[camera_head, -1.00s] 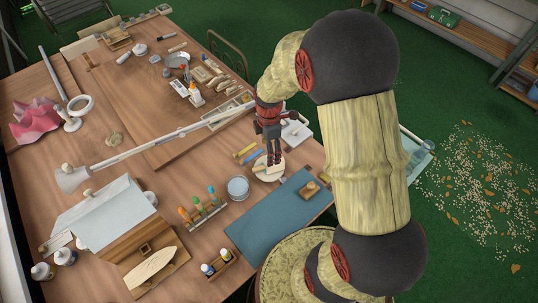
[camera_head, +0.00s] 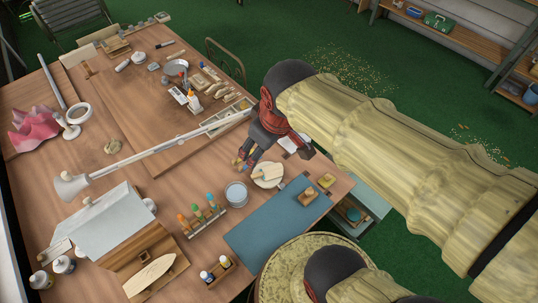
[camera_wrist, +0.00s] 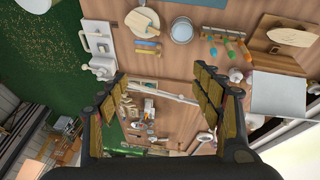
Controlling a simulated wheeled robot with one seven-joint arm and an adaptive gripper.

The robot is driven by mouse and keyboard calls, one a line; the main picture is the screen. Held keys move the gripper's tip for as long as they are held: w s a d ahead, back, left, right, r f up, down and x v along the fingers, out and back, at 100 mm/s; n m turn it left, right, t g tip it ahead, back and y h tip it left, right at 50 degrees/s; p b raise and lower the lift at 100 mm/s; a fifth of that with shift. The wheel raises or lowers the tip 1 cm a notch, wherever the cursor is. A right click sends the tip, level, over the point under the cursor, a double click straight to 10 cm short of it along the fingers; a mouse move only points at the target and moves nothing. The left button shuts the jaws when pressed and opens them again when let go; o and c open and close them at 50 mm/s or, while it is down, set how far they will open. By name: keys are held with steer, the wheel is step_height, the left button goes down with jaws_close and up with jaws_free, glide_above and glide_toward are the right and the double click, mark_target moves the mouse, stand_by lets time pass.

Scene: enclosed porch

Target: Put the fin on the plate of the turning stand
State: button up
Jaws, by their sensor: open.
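The turning stand's round pale plate (camera_head: 271,184) is near the right edge of the workbench, left of the blue mat's top corner. The fin, a small light-wood piece (camera_head: 267,174), rests on this plate, extending across it. In the wrist view the plate (camera_wrist: 133,21) and fin (camera_wrist: 145,16) show at the top, beyond my fingers. My gripper (camera_head: 243,161) is up and to the left of the plate in the head view, clear of the fin. Its fingers (camera_wrist: 162,84) are spread with nothing between them.
A blue mat (camera_head: 270,228) lies beside the plate, with small wooden blocks (camera_head: 307,195) nearby. A metal cup (camera_head: 236,193), a rack of coloured-handle tools (camera_head: 202,215) and a long white lamp arm (camera_head: 165,147) stand close by. The board's middle is fairly clear.

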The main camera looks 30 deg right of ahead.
steer(key=s+a+r+m+t, duration=0.1)
steer(key=s+r+m, duration=0.1)
steer(key=s, duration=0.3)
steer(key=shift+s+a+r+m, duration=0.25)
steer(key=shift+r+m, duration=0.05)
steer(key=shift+m, duration=0.5)
stand_by(1.1)
